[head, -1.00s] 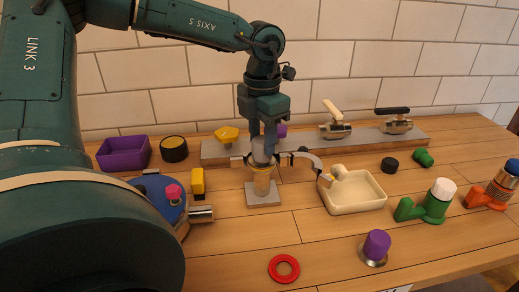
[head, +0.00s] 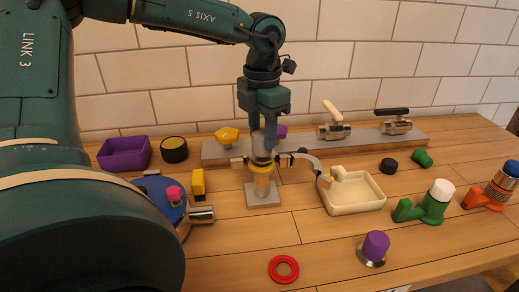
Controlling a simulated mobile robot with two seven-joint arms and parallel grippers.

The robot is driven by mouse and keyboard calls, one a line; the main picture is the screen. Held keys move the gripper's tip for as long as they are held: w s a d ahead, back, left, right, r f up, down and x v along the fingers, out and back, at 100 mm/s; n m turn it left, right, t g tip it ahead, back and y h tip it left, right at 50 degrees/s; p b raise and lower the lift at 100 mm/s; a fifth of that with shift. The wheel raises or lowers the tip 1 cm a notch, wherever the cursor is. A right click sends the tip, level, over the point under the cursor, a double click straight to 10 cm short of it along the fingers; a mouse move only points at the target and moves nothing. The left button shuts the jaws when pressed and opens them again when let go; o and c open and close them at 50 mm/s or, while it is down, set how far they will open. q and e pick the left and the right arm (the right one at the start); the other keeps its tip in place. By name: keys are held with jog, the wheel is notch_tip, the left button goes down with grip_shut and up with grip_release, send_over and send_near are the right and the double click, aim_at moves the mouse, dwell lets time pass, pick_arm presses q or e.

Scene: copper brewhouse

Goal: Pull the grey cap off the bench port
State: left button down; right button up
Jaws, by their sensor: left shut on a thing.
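The grey cap (head: 262,147) sits at the top of the bench port, a tan post (head: 262,186) with a yellow band on a grey square plate (head: 263,200). My left gripper (head: 263,153) points straight down from above and is shut on the cap, one finger on each side. The cap is upright and in line with the port. Metal lever arms stick out left (head: 238,162) and right (head: 306,160) at the cap's lower end. The fingers partly hide the cap, and I cannot tell whether its lower edge is clear of the port. My right gripper is not in view.
A cream tray (head: 354,209) stands close right of the port. A yellow block (head: 198,182) and blue disc (head: 158,192) are left. A metal rail with valves (head: 334,130) runs behind. A red ring (head: 284,269) and purple-topped knob (head: 375,247) lie in front.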

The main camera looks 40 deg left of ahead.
aim_at(262, 133)
pick_arm(q)
jog(key=shift+r+p, duration=0.9)
jog(key=shift+r, duration=0.95)
